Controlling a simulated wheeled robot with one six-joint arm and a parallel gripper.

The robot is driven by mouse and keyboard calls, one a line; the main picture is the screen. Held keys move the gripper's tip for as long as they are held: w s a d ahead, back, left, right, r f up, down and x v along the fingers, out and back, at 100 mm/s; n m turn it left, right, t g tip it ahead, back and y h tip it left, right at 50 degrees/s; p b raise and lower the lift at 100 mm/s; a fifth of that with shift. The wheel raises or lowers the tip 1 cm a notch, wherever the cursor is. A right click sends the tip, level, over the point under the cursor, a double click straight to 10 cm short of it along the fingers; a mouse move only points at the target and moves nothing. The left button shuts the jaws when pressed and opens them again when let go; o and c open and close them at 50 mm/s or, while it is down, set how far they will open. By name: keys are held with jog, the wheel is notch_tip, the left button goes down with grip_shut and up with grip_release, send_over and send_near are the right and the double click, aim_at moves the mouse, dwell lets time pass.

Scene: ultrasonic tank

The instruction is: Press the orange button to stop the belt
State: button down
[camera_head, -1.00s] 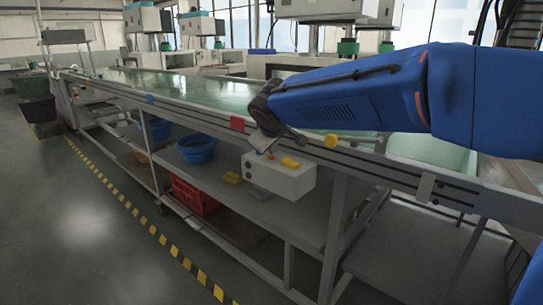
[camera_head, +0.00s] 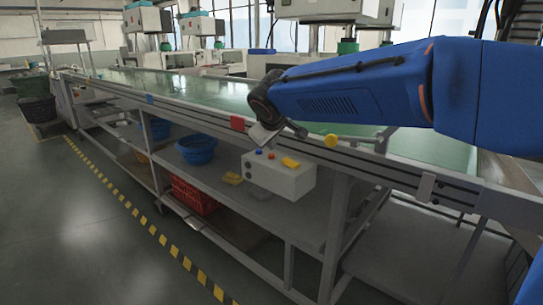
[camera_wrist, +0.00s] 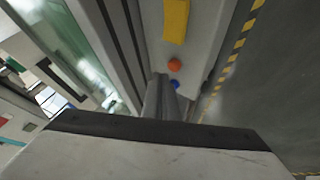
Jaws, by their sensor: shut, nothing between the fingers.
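The control box (camera_head: 280,180) is pale grey and sits under the belt's front rail. On its top are the orange button (camera_head: 271,155), a blue button (camera_head: 259,152) and a yellow part (camera_head: 290,162). In the wrist view the round orange button (camera_wrist: 174,65) is just beyond my fingertips, with the blue button (camera_wrist: 174,85) beside the fingers, partly hidden. My gripper (camera_head: 258,141) is shut and empty, just above the box near the buttons. Its closed fingers also show in the wrist view (camera_wrist: 160,80). It looks apart from the orange button.
The green belt (camera_head: 210,87) and its metal front rail (camera_head: 400,173) run behind the box. A blue basin (camera_head: 196,150) and red crate (camera_head: 195,195) are left of the box. The floor in front is clear.

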notch_tip(320, 180, up, 5)
jog(key=shift+f, duration=0.1)
dwell(0.5)
dwell(0.5)
